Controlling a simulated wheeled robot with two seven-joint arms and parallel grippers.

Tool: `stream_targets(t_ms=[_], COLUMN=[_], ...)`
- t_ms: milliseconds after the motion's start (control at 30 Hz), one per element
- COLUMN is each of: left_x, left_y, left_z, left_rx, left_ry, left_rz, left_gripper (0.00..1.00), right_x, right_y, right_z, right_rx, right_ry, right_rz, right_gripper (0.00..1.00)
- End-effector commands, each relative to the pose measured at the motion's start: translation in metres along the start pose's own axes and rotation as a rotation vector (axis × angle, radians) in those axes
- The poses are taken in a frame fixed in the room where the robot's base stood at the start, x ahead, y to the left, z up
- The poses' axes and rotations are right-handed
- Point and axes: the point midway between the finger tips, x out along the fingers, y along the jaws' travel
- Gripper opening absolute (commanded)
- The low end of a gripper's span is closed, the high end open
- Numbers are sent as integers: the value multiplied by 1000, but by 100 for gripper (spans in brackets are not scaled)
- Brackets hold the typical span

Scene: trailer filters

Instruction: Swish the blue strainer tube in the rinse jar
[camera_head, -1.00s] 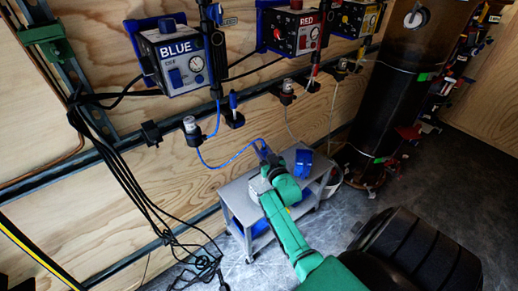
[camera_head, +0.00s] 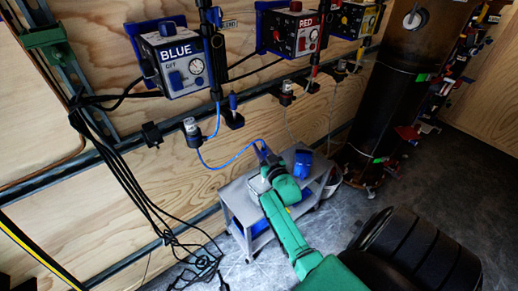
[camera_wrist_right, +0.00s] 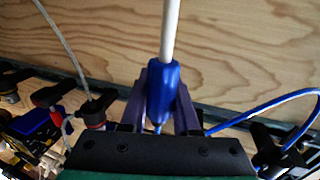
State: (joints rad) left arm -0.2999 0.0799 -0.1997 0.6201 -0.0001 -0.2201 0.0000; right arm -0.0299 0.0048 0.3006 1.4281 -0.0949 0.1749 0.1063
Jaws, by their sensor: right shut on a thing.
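My right gripper (camera_head: 264,152) is at the end of the green arm, over the small grey cart. In the right wrist view, its purple fingers (camera_wrist_right: 163,108) are shut on the blue strainer tube (camera_wrist_right: 163,88), gripping its blue body. A pale shaft extends from it toward the top of that view, and its far end is out of frame. A blue hose (camera_head: 232,160) runs from the tube to a fitting on the wall rail. A pale, rounded jar-like thing (camera_head: 257,186) on the cart is partly hidden by my arm; I cannot tell whether the tube is inside it. My left gripper is not in view.
The grey cart (camera_head: 238,200) also bears a blue container (camera_head: 303,163) right of my gripper. The BLUE control box (camera_head: 178,65) and the RED one (camera_head: 300,32) hang on the plywood wall. Black cables (camera_head: 140,195) dangle left of the cart. A dark cylinder (camera_head: 395,85) stands at right.

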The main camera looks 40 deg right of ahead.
Motion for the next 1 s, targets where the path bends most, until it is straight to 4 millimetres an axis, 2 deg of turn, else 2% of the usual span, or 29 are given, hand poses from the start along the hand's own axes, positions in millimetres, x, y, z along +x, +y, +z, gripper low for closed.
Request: stream_targets(t_ms=[100,200,467,733,1000], left_x=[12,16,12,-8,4], left_y=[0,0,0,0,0], left_z=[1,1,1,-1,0], left_rx=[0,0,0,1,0], left_ry=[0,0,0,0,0], left_rz=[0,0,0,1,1], left_gripper=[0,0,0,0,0], right_x=[-1,-2,-2,0,-2], right_y=[-5,-8,-8,1,-9], right_z=[16,21,18,-5,12], right_rx=[2,1,0,0,2], right_ry=[0,1,2,1,1], right_rz=[0,0,0,0,0], right_gripper=[0,0,0,0,0])
